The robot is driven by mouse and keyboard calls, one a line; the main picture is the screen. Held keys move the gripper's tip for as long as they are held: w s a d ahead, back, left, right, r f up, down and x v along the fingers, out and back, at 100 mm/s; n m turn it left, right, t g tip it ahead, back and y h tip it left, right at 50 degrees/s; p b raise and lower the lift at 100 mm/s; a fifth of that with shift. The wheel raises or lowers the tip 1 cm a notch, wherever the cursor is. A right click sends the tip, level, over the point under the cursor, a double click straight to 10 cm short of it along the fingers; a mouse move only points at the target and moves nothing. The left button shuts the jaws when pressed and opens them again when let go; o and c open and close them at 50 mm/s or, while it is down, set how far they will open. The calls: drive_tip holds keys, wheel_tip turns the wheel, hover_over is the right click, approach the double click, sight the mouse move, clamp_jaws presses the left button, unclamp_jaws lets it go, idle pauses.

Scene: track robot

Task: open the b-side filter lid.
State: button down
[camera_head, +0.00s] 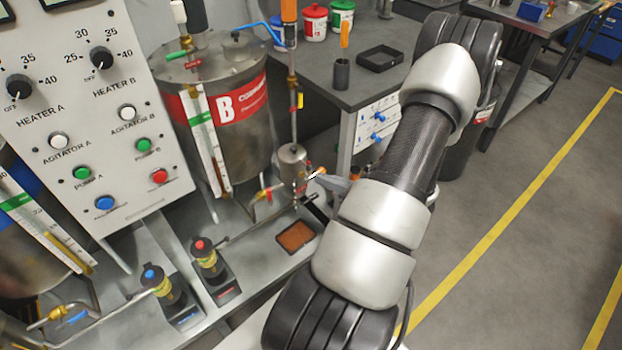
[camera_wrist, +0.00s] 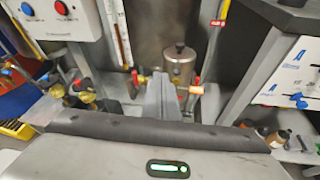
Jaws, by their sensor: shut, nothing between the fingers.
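The b-side filter is a small steel canister (camera_head: 293,172) beside the tank marked B (camera_head: 250,135). Its lid (camera_head: 291,151) is on top and looks seated. In the wrist view the filter (camera_wrist: 182,72) stands upright, with its lid (camera_wrist: 180,49) and a dark knob on top. My gripper (camera_head: 318,182) is close to the right side of the filter in the head view, partly hidden by my wrist. In the wrist view my gripper (camera_wrist: 160,80) is shut and empty, its fingertips in front of and slightly left of the canister. I cannot tell whether they touch it.
Thin pipes and valves with red handles (camera_wrist: 196,83) flank the filter. A rust-coloured tray (camera_head: 296,237) lies below it. The control panel (camera_head: 95,120) is at left, and a grey bench (camera_head: 365,95) is behind. Open floor (camera_head: 520,220) lies to the right.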

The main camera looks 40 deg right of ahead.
wheel_tip(320, 180, down, 3)
drive_tip(key=s+d+m+h, duration=0.1)
drive_tip(key=s+d+m, duration=0.1)
drive_tip(key=b+x, duration=0.1)
drive_tip(key=x, duration=0.8)
drive_tip(key=shift+w+d+f, duration=0.15)
drive_tip(key=shift+w, duration=0.05)
drive_tip(key=w+d+r+g+p, duration=0.1)
drive_tip(key=w+r+g+p, duration=0.7)
drive_tip(key=w+r+p, duration=0.6)
drive_tip(key=shift+d+p, duration=0.3)
drive_tip(key=shift+p, duration=2.55)
drive_tip(key=shift+r, duration=0.15)
